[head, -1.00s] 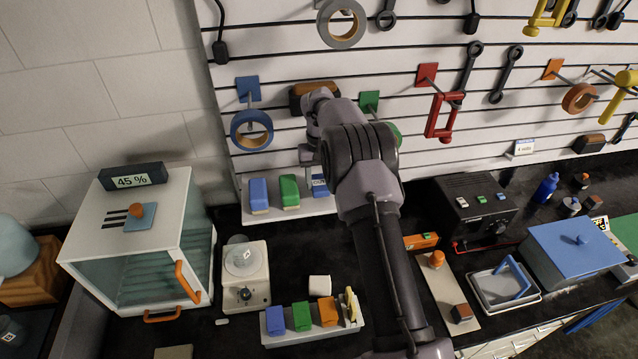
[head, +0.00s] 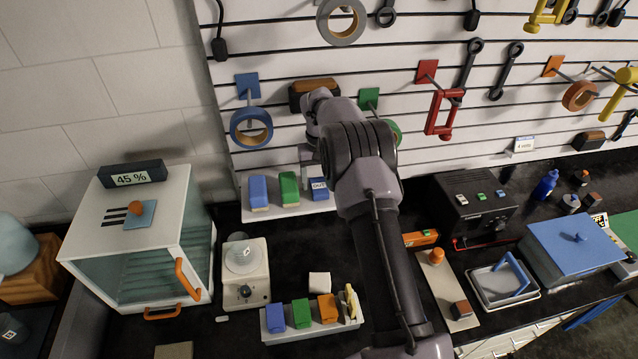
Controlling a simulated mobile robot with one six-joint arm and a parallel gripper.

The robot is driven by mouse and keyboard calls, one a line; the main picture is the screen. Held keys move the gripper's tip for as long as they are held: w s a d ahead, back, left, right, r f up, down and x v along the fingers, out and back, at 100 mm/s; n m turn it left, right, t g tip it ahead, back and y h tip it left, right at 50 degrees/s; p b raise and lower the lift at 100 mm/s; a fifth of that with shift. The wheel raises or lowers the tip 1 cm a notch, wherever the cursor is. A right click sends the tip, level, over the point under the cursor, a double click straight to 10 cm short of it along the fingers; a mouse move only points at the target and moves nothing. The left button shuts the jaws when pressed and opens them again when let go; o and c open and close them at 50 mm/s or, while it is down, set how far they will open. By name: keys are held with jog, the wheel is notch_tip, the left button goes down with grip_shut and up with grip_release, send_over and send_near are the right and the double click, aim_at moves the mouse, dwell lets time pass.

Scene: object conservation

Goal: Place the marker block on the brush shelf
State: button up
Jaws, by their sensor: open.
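The brush shelf is a narrow white shelf (head: 283,211) low on the slatted wall, left of my arm. On it stand a blue brush block (head: 258,192), a green brush block (head: 289,189) and, at the right, a small blue marker block (head: 319,190) with a white label reading "OUT". The marker block appears to rest upright on the shelf, beside the green block and apart from it. My gripper (head: 308,156) is open, just above the marker block and apart from it. My own wrist hides much of the gripper and part of the wall behind.
A white tray (head: 290,336) with blue, green and orange blocks sits on the dark counter below. A small white device (head: 246,275) and a glass-fronted cabinet (head: 150,240) stand at left. Tape rolls, such as a blue one (head: 237,134), hang on pegs near my wrist.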

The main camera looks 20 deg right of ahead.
aim_at(319, 186)
notch_tip(319, 186, up, 11)
jog(key=shift+f+p, duration=0.15)
jog(key=shift+p, duration=0.2)
jog(key=shift+f, duration=0.1)
